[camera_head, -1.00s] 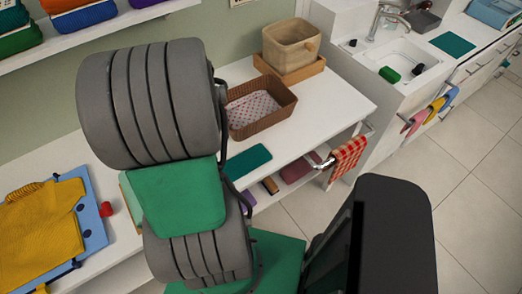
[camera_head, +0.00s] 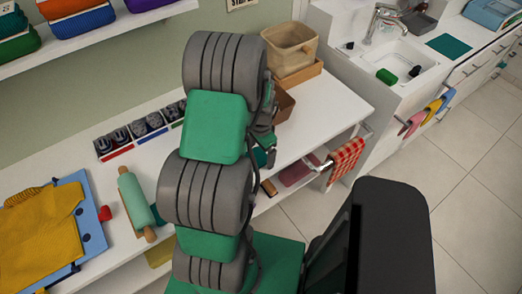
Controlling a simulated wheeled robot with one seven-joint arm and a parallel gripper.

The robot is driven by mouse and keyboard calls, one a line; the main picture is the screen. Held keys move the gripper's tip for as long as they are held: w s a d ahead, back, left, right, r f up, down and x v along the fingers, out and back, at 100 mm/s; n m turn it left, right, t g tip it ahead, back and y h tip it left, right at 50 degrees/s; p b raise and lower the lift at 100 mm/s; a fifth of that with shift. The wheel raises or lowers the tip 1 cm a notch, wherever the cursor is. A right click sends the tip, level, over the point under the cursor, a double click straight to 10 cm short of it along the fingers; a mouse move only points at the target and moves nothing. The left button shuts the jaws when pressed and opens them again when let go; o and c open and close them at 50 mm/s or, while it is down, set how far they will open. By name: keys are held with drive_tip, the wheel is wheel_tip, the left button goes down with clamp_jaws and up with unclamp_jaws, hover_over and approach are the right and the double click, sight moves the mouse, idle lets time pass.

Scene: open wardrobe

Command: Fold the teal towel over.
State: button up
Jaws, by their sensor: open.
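My gripper (camera_head: 267,150) is open, pointing down just over or beside this piece. It is partly hidden by my arm, and I cannot tell whether it touches the cloth.
A brown basket (camera_head: 284,106) is mostly hidden behind my arm, with a tan bin (camera_head: 289,48) behind it. A rolling pin (camera_head: 137,202), a yellow garment (camera_head: 40,238) and a sectioned tray (camera_head: 142,138) lie left. A red checked cloth (camera_head: 346,160) hangs on a rail.

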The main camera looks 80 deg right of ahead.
drive_tip(key=c, duration=2.1)
clamp_jaws()
